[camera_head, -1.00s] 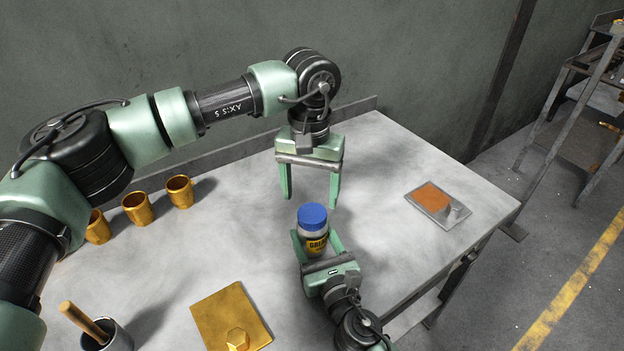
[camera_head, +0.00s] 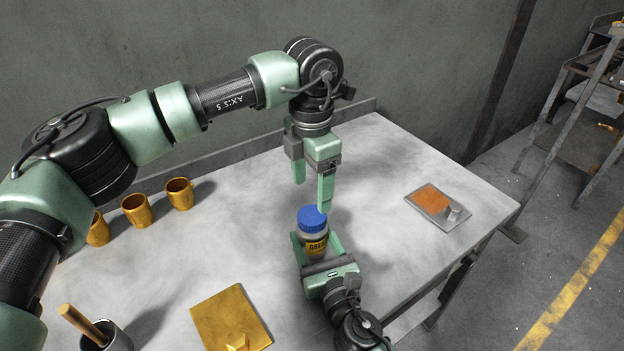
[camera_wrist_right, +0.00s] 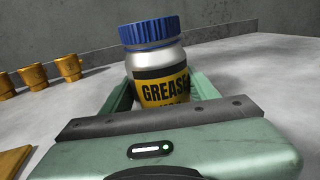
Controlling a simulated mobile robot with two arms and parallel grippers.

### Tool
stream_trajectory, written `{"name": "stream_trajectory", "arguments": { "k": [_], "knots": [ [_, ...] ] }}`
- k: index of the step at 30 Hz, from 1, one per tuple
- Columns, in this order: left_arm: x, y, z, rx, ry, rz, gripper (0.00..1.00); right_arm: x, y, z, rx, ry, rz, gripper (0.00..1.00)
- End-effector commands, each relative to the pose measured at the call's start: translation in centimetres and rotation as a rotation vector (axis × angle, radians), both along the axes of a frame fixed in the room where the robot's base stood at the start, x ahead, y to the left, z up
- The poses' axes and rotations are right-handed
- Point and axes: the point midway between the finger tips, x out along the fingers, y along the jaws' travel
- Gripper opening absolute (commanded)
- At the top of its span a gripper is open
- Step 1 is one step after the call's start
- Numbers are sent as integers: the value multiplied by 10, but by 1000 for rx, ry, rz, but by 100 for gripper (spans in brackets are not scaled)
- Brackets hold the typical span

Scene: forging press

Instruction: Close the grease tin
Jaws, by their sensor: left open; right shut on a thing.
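The grease tin (camera_head: 314,241) stands upright on the table, with a blue ribbed lid (camera_head: 312,218) on its top. In the right wrist view the tin (camera_wrist_right: 163,88) shows its yellow GREASE label, and the lid (camera_wrist_right: 155,31) looks slightly tilted; I cannot tell if it is screwed down. My right gripper (camera_head: 316,246) is shut on the tin's body from the near side. My left gripper (camera_head: 311,202) points down just above the lid, open, with nothing between its fingers. I cannot tell whether a fingertip touches the lid.
Three brass cups (camera_head: 136,210) stand at the left. A brass plate with a knob (camera_head: 230,315) lies in front, beside a dark pot (camera_head: 117,343) with a wooden handle. A grey plate with an orange patch (camera_head: 428,206) lies at the right. The table around the tin is clear.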

Motion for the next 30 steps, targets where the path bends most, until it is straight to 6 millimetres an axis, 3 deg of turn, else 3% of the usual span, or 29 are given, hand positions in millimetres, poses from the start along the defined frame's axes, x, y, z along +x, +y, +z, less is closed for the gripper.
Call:
{"name": "stream_trajectory", "arguments": {
  "k": [9,15,21,30],
  "knots": [
    [1,-1,6,0,-1,739,72,0,0,0,1,0,1,0],
    [1,-1,9,0,-1,1071,72,0,0,0,1,0,1,0],
    [1,-1,10,0,-1,1213,72,0,0,0,1,0,1,0],
    [1,-1,10,1,-1,1225,72,0,0,0,1,0,1,0]
  ]
}}
